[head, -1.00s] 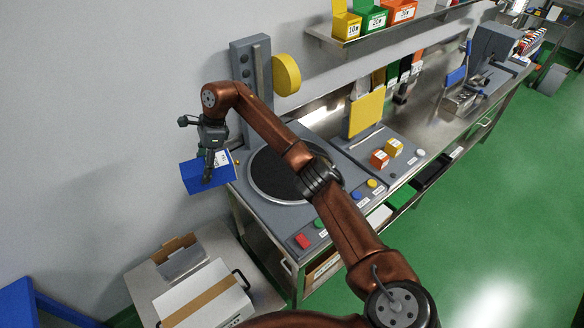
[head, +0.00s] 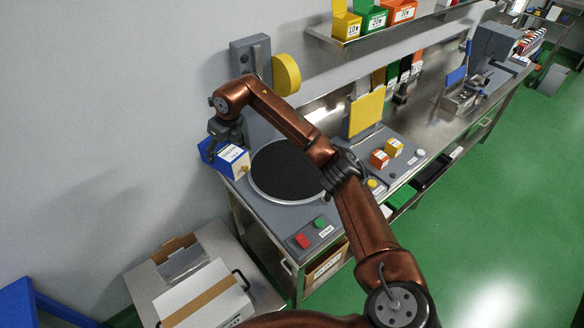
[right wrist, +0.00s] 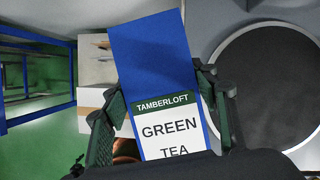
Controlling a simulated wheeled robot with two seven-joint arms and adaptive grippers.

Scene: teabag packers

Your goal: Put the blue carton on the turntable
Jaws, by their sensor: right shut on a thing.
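The blue carton (head: 231,161) is in my right gripper (head: 226,142), at the left end of the bench in the head view. In the right wrist view the carton (right wrist: 155,60) shows a white and green "Tamberloft Green Tea" label, and the fingers (right wrist: 158,112) are shut on its sides. The turntable (head: 288,172) is a dark round disc with a pale rim, set in a grey base. It is empty and lies just right of the carton, and it also shows in the right wrist view (right wrist: 268,88). My left gripper is not in view.
A grey post with a yellow disc (head: 287,74) stands behind the turntable. Red (head: 302,241) and green (head: 320,222) buttons are at the front. A white carton with tape (head: 205,297) is below left.

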